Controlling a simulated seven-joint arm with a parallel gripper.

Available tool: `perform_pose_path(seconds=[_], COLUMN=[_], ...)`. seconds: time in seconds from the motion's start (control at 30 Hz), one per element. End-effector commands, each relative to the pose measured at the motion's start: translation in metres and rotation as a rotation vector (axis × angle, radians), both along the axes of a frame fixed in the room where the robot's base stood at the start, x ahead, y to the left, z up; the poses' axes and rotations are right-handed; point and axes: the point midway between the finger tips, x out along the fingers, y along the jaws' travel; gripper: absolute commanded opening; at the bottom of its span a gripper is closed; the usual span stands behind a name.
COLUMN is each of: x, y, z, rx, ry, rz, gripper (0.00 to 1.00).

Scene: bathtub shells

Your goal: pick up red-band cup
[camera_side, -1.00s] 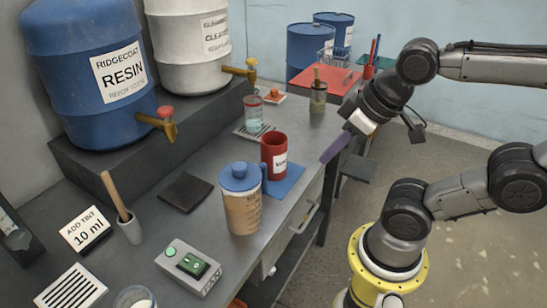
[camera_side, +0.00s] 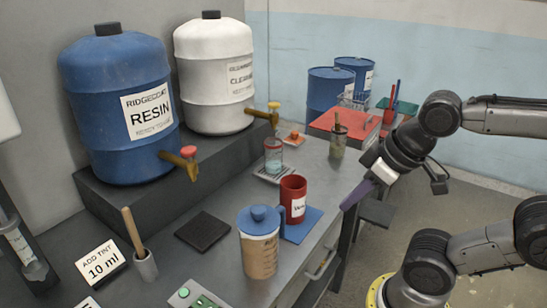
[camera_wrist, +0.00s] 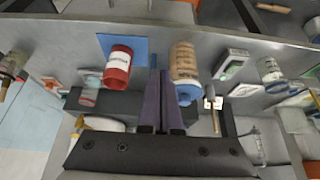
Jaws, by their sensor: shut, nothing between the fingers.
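A clear cup with a reddish band and bluish contents (camera_side: 273,156) stands upright on a small grate below the white drum's tap. It also shows at the left in the wrist view (camera_wrist: 89,86). My gripper (camera_side: 346,207) has purple fingers and hangs beside the bench's right edge, apart from the cup and to its right. In the wrist view the fingers (camera_wrist: 159,73) lie close together, shut and empty. A solid red mug with a white label (camera_side: 293,201) stands between the clear cup and the front of the bench.
The red mug is on a blue mat (camera_side: 303,226). A blue-lidded tan container (camera_side: 259,250) stands in front of it. A cup with a stick (camera_side: 338,141) is behind. Resin drum (camera_side: 120,110) and white drum (camera_side: 214,75) have taps over the bench. A dark pad (camera_side: 203,232) lies left.

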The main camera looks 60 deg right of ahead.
Motion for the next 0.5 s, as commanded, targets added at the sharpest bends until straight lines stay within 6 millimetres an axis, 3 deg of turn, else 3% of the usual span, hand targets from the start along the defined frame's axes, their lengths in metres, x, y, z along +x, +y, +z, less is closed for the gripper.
perform_pose_path(seconds=[0.47,0.5], x=[0.0000,0.0000], y=[0.0000,0.0000], z=[0.0000,0.0000], rx=[0.000,0.000], ry=[0.000,0.000], rz=[0.000,0.000], gripper=[0.00,0.07])
